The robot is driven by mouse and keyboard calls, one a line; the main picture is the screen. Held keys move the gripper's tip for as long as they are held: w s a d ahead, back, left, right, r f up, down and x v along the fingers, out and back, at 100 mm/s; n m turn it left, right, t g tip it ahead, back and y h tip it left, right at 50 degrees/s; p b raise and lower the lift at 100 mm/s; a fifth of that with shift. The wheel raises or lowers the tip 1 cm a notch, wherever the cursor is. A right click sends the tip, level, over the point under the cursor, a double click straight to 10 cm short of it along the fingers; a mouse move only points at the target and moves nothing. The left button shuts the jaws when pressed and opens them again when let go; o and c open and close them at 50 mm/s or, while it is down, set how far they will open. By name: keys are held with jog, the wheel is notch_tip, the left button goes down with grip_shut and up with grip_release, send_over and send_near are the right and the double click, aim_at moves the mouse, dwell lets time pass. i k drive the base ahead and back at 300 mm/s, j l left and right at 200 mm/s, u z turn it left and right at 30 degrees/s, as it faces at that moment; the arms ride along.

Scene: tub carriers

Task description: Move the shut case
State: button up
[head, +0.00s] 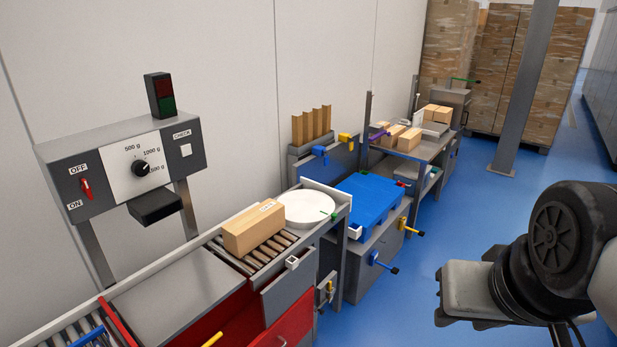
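A shut tan cardboard case (255,230) with a small white label on top lies on the grey rollers of the near bench, left of centre. It sits just left of a round white disc. Other tan cases (408,139) lie on the far bench; their tops look shut, but they are small in view. Part of my arm fills the lower right, well to the right of the benches and over the blue floor. My gripper's fingers are not in view.
A control box (120,165) with a dial and red switch stands over the near bench. Beyond the round white disc (306,208) is a blue-topped unit (370,200) with protruding handles. A grey post (524,90) stands before stacked cartons.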

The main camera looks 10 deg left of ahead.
aim_at(242, 234)
jog(key=u, duration=1)
jog(key=i+l+u, duration=0.65)
jog(key=l, duration=0.3)
jog(key=i+l+u, duration=0.4)
jog(key=i+l, duration=0.3)
jog(key=i, duration=0.1)
